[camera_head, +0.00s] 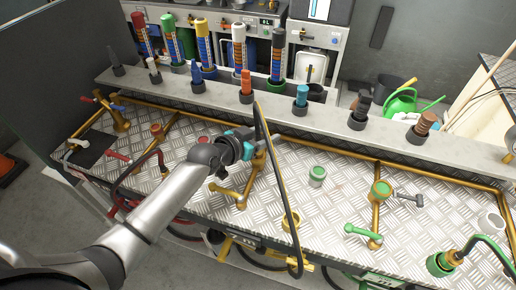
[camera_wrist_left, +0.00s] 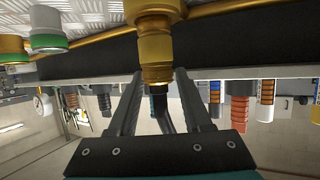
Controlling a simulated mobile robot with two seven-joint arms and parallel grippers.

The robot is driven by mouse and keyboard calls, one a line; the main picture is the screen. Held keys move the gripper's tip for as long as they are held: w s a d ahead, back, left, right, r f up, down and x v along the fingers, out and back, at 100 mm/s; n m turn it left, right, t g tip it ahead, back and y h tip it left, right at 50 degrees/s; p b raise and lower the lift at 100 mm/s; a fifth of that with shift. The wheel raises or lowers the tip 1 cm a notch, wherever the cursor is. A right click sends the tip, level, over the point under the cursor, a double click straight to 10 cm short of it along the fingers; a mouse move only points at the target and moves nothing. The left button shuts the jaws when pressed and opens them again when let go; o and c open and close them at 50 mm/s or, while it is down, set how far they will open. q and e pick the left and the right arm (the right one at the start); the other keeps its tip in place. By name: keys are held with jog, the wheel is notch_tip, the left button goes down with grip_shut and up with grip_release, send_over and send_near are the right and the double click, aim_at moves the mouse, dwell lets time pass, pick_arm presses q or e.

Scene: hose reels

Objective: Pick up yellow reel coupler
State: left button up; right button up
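The yellow reel coupler (camera_wrist_left: 156,45) shows in the left wrist view as a gold, stepped fitting with a black hose on its narrow end. In the head view, gold metal (camera_head: 259,160) shows at the tip of my left gripper (camera_head: 254,150), by the black hose (camera_head: 284,190). In the wrist view my left gripper's dark fingers (camera_wrist_left: 160,76) lie on either side of the coupler's narrow end, very close to it. I cannot tell whether they press on it. The hose runs back between the fingers. My right gripper is not in view.
Gold pipes with a yellow lever handle (camera_head: 232,195) lie under my left gripper. A green-ringed cap (camera_head: 317,176) and a green valve (camera_head: 381,190) stand to the right on the treadplate bench (camera_head: 335,205). A shelf (camera_head: 325,115) with several coloured nozzles runs behind.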

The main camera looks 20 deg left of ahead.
pick_arm(q)
grip_shut()
dwell(0.7)
